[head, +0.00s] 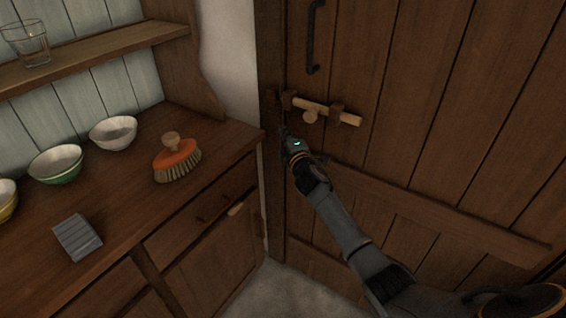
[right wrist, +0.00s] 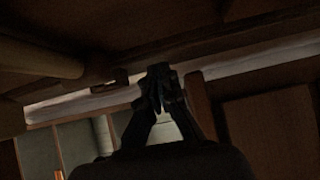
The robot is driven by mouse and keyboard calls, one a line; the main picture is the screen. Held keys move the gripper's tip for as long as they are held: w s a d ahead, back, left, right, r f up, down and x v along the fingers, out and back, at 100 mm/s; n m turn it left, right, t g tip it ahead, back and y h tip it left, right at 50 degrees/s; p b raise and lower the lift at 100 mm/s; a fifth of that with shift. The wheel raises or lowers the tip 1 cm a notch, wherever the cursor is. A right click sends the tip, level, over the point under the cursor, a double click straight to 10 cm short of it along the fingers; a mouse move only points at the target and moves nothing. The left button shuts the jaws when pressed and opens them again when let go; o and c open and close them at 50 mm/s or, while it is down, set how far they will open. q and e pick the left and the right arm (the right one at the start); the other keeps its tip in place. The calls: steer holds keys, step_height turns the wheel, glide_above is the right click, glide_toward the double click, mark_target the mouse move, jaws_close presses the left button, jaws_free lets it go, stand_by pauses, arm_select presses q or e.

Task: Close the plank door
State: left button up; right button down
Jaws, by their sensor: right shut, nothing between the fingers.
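The plank door (head: 440,120) is dark brown and fills the right side of the head view. Its left edge is close beside the dark door post (head: 273,190); I cannot tell whether a small gap is left. It has a black pull handle (head: 315,40) and, below that, a pale wooden bolt (head: 340,117) with a knob. My right gripper (head: 284,132) is shut and empty, at the door's left edge just below the bolt's left end. Its closed fingers show in the right wrist view (right wrist: 160,75). Contact with the door cannot be told. My left gripper is out of view.
A wooden dresser (head: 120,200) stands left of the door, with several bowls, an orange scrubbing brush (head: 176,156) and a grey block (head: 77,237) on top. A glass (head: 27,46) stands on its shelf. Bare floor (head: 305,295) shows between dresser and door.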

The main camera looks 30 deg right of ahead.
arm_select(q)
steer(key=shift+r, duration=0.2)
arm_select(e)
steer(key=s+a, duration=0.3)
steer(key=s, duration=0.6)
steer(key=shift+s+f, duration=0.2)
steer(key=shift+s, duration=0.1)
